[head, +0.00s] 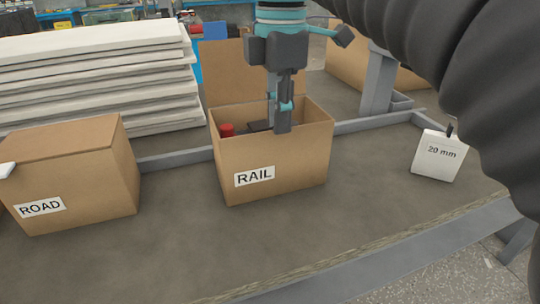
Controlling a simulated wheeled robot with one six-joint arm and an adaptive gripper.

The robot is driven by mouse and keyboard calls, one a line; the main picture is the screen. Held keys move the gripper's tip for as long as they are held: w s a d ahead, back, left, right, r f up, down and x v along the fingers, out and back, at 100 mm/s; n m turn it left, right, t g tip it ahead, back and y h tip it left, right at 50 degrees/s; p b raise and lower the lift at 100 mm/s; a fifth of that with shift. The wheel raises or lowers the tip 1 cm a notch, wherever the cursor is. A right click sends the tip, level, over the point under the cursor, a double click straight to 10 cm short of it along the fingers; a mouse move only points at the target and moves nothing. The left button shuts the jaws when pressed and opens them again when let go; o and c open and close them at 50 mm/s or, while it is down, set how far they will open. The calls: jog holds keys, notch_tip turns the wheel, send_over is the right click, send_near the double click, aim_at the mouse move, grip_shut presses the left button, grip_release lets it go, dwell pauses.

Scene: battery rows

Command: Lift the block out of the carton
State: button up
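The open carton (285,165) labelled RAIL stands on the bench in the middle of the head view, its back flap raised. Inside it I see the top of a red object (227,129) at the left and a dark object (258,126) near the middle. Which of them is the block I cannot tell. My gripper (281,128) points down over the carton's opening, right of the dark object. Its lower ends are at the height of the front rim in the picture. The fingers overlap, so whether they are open or hold anything is unclear. The carton's floor is hidden.
A closed carton (75,165) labelled ROAD stands at the left. Stacked white boards (95,75) lie behind it. A white piece marked 20 mm (438,155) stands at the right. The bench front (240,255) is clear. Another carton (345,65) is behind.

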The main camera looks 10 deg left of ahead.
aim_at(269, 148)
jog(key=shift+d+f+b, duration=0.1)
jog(key=shift+f+b, duration=0.5)
jog(key=shift+f, duration=2.6)
jog(key=shift+c, duration=0.3)
grip_shut()
jog(key=shift+r, duration=0.1)
